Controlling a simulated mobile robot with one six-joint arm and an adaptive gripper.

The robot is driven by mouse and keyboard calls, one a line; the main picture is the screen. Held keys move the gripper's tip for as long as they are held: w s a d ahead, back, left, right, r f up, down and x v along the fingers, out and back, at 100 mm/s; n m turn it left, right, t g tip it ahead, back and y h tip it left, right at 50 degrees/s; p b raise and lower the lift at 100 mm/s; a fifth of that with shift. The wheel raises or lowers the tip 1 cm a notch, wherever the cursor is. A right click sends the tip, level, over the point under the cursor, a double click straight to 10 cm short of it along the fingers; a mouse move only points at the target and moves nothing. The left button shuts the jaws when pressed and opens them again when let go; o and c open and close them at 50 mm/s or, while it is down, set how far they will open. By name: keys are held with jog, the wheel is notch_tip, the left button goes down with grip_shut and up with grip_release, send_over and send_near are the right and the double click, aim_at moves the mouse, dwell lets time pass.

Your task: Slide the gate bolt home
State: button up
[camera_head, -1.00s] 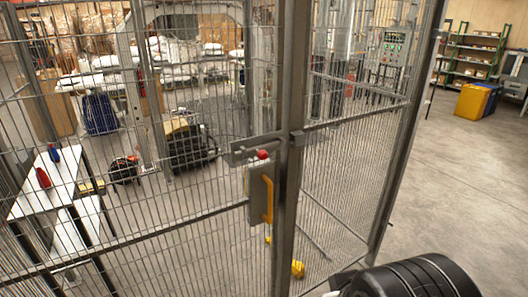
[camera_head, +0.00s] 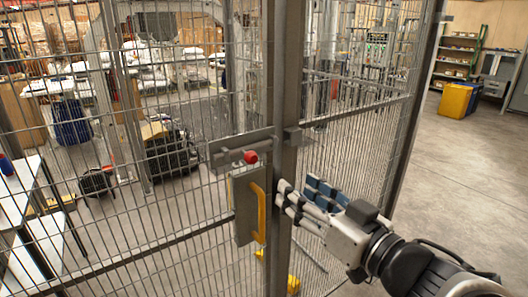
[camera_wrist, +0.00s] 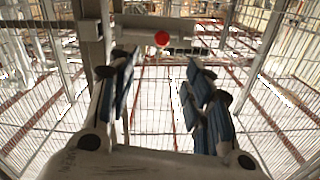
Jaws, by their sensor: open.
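The gate bolt is a grey bar on a grey plate (camera_head: 228,150) with a red knob (camera_head: 250,157), mounted on the mesh gate. The red knob also shows in the wrist view (camera_wrist: 162,39), ahead of and between my fingers. A bracket (camera_head: 292,137) sits on the post to the right of the bolt. A yellow handle (camera_head: 258,212) on a grey box is below the bolt. My gripper (camera_head: 300,198) is open and empty, to the right of and below the knob, apart from it. In the wrist view my fingers (camera_wrist: 158,85) are spread.
A thick grey post (camera_head: 284,80) stands just beside my gripper. Mesh fence panels (camera_head: 345,120) run to both sides. Behind the mesh are a white table (camera_head: 18,190) and machinery. The concrete floor (camera_head: 460,170) at right is clear.

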aim_at(254, 160)
jog(key=p+x, duration=0.7)
jog(key=x, duration=0.9)
jog(key=shift+s+a, duration=0.1)
jog(key=shift+a, duration=0.1)
jog(key=shift+w+a, duration=0.3)
jog(key=shift+w, duration=0.2)
jog(key=shift+c, duration=0.2)
grip_shut()
jog(key=shift+d, duration=0.1)
